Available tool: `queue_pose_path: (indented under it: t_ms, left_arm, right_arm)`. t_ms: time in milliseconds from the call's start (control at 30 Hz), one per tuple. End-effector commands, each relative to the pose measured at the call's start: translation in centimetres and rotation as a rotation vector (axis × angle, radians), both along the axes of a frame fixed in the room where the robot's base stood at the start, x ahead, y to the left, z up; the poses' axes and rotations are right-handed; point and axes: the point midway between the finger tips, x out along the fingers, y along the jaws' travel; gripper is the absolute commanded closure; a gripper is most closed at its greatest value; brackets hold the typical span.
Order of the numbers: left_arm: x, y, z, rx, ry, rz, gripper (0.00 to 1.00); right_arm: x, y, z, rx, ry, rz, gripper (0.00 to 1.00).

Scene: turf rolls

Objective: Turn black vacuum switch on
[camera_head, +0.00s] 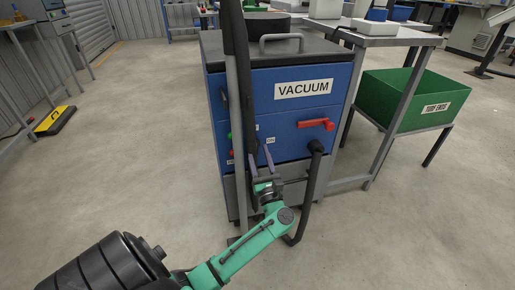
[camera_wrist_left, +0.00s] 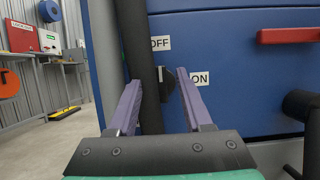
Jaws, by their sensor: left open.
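The black vacuum switch (camera_wrist_left: 167,88) is a round knob on the blue front of the vacuum cabinet (camera_head: 262,98), seen in the left wrist view. Its white mark points up toward the OFF label (camera_wrist_left: 160,44); the ON label (camera_wrist_left: 201,79) is to its right. My left gripper (camera_head: 260,152) is open in front of the panel. In the left wrist view the knob shows between its fingers (camera_wrist_left: 158,78), closer to the right one. I cannot tell whether they touch it. In the head view the knob is hidden. My right gripper is not in view.
A dark vertical hose (camera_wrist_left: 137,50) runs close left of the knob, partly between the fingers. A red handle (camera_head: 316,124) and a black hose (camera_head: 311,180) are on the cabinet's right. A green bin (camera_head: 386,98) stands further right. The floor at left is mostly clear.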

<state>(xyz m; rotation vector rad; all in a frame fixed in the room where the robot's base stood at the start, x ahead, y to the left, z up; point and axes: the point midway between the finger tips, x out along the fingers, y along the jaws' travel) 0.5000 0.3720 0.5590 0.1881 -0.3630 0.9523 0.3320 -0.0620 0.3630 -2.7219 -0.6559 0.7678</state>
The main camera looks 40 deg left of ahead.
Motion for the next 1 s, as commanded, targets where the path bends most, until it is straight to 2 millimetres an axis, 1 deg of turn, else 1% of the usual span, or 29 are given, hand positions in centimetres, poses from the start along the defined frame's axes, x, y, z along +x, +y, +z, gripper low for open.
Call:
queue_pose_path:
  t_ms: [33, 100, 167, 433, 467, 500, 567, 867, 1000]
  left_arm:
    - [0.5, 0.7, 0.3, 0.002, 0.0, 0.0, 0.5]
    - [1.0, 1.5, 0.7, 0.001, 0.0, 0.0, 0.5]
    - [1.3, 1.9, 0.9, 0.002, 0.001, -0.001, 0.5]
    - [1.4, 2.1, 1.0, 0.0, 0.002, 0.0, 0.5]
    - [1.4, 2.1, 0.9, 0.0, 0.002, 0.0, 0.61]
    - [1.4, 2.1, 0.9, 0.0, 0.002, 0.0, 0.77]
    - [1.4, 2.1, 0.9, 0.0, 0.002, 0.0, 1.0]
    - [1.4, 2.0, 1.0, 0.006, 0.01, 0.001, 1.0]
    - [1.4, 2.0, 1.0, 0.023, 0.037, 0.001, 1.0]
  right_arm:
    - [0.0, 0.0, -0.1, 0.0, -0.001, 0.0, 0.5]
    - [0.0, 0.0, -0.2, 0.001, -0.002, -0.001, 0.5]
    - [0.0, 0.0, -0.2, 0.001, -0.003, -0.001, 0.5]
    - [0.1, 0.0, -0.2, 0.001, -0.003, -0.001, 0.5]
    - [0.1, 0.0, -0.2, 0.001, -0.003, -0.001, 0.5]
    - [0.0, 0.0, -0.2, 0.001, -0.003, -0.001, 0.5]
    - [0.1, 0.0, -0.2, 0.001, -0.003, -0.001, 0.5]
    - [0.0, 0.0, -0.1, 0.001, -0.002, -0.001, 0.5]
    - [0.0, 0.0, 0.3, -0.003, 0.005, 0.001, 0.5]
